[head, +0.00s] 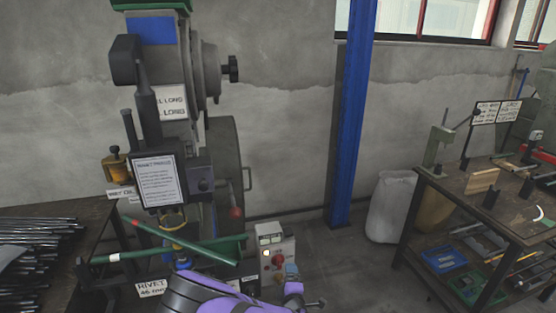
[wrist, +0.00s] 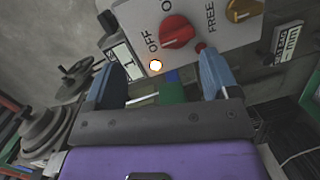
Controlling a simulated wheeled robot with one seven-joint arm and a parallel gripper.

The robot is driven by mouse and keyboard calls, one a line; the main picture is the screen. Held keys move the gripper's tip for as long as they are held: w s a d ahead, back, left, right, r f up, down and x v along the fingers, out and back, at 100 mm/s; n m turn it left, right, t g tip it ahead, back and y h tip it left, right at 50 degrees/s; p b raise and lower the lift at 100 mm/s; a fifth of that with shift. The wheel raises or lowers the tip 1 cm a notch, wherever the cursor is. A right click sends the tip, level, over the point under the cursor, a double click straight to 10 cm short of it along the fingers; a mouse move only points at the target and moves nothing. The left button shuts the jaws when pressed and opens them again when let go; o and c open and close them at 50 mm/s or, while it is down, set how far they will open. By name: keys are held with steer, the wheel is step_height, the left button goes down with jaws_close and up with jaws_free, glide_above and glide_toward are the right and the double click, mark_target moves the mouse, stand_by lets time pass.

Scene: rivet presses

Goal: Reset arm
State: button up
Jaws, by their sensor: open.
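My gripper (wrist: 164,72) is open in the wrist view. Its two blue-grey fingers stand apart with no object held between them. It faces a grey control box (wrist: 225,35) with a red rotary knob (wrist: 177,31) beside the word OFF and a small lit lamp (wrist: 155,66). The fingertips overlap the box's lower edge; I cannot tell whether they touch it. In the head view, my purple arm reaches in at the bottom, with the gripper (head: 291,272) by the same control box (head: 270,238), partly covering it.
A rivet press (head: 170,110) with a flywheel stands behind the box. Green bars (head: 185,242) project at its base. Dark rods lie on a table (head: 85,215) at left. A blue post (head: 353,110), white sack (head: 391,205) and cluttered workbench (head: 455,190) are at right.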

steer(key=w+d+r+m+g+h, duration=0.25)
steer(key=r+m, duration=0.25)
steer(key=r, duration=0.4)
steer(key=w+d+r+m+g+h, duration=0.15)
steer(key=r+m+g, duration=0.3)
steer(key=r, duration=0.45)
steer(key=s+d+r+m+g+y, duration=0.1)
steer(key=s+d+r+m+y, duration=0.2)
steer(key=r, duration=0.7)
steer(key=s+d+r+m+g+y, duration=0.15)
steer(key=d+r, duration=0.25)
steer(key=r, duration=0.5)
steer(key=s+d+r+m+g, duration=0.1)
steer(key=s+d+r, duration=0.7)
steer(key=s+r, duration=0.55)
steer(key=s+d+r+m+h, duration=0.1)
steer(key=s+d+r, duration=0.1)
steer(key=s, duration=0.7)
steer(key=s+d+r+m+h, duration=0.1)
steer(key=s+d+r, duration=0.2)
steer(key=s, duration=0.7)
steer(key=d+g, duration=0.1)
steer(key=d, duration=0.1)
steer(key=shift+d+r, duration=0.3)
